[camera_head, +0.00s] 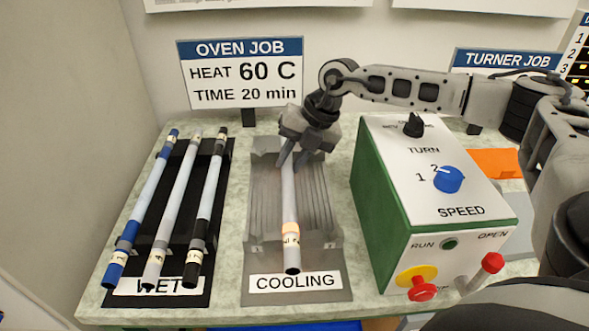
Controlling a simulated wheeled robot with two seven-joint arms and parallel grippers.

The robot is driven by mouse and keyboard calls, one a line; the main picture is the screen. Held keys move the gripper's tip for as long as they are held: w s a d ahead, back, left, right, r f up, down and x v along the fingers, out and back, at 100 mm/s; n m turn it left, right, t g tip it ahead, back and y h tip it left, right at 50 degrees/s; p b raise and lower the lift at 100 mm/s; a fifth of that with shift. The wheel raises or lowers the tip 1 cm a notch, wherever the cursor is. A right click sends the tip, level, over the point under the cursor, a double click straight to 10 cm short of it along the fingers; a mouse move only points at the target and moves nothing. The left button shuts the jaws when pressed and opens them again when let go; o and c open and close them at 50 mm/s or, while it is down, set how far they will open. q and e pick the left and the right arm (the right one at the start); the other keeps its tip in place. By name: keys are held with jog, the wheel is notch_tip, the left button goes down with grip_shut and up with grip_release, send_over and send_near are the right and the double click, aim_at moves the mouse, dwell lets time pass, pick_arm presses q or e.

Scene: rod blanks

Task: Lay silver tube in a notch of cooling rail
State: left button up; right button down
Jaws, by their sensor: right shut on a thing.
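No other tube shows on the rail. My left gripper is not in view.
At the left, the WET rack (180,297) holds three tubes: blue-ended (149,197), silver-ended (177,198) and black-ended (208,200). A green and white machine (382,209) with knobs and a red lever stands close to the right of the rail. The OVEN JOB sign (240,75) stands behind.

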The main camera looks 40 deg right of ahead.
jog(key=shift+w+d+f, duration=0.1)
jog(key=shift+d+f, duration=0.1)
jog(key=shift+f, duration=0.05)
jog(key=shift+w+d+f, duration=0.1)
jog(key=shift+d+f, duration=0.05)
jog(key=shift+f, duration=0.8)
jog(key=shift+d+f, duration=0.1)
jog(key=shift+f, duration=0.8)
jog(key=shift+f, duration=0.2)
jog(key=c, duration=1.3)
grip_release()
jog(key=shift+o, duration=0.2)
jog(key=shift+r, duration=0.15)
jog(key=v, duration=1.2)
